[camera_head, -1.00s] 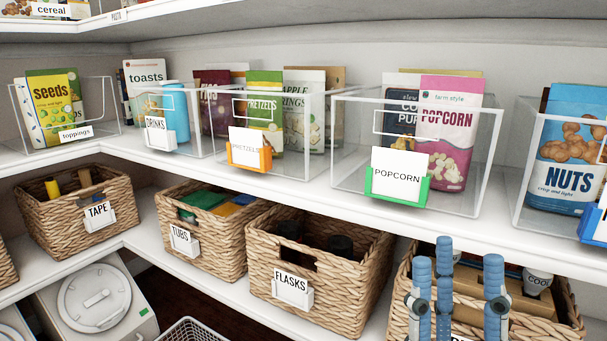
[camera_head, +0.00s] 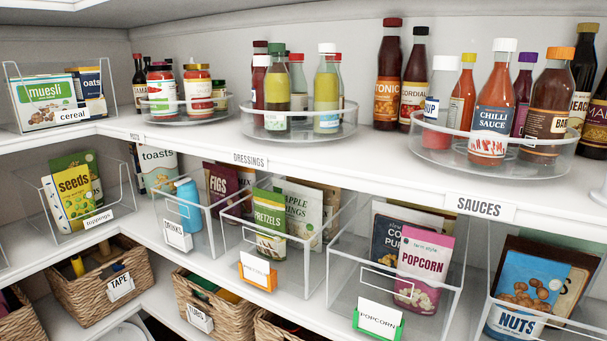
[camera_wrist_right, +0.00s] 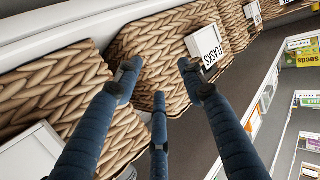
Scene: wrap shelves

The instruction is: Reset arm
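My right gripper (camera_wrist_right: 159,78) shows in the right wrist view as several blue fingers. They are spread apart with nothing held between them. Beyond the fingertips is the woven basket labelled FLASKS (camera_wrist_right: 160,55); whether the fingers touch it cannot be told. Neither gripper shows in the head view now, and my left gripper is in no view.
The head view shows an upper shelf (camera_head: 330,165) with sauce bottles on round clear trays. Below it are clear bins with popcorn (camera_head: 423,262), pretzels and nuts pouches. Woven baskets labelled TAPE (camera_head: 85,299) and TUBS (camera_head: 240,315) sit lower. A white shelf edge (camera_wrist_right: 60,45) runs close to my right gripper.

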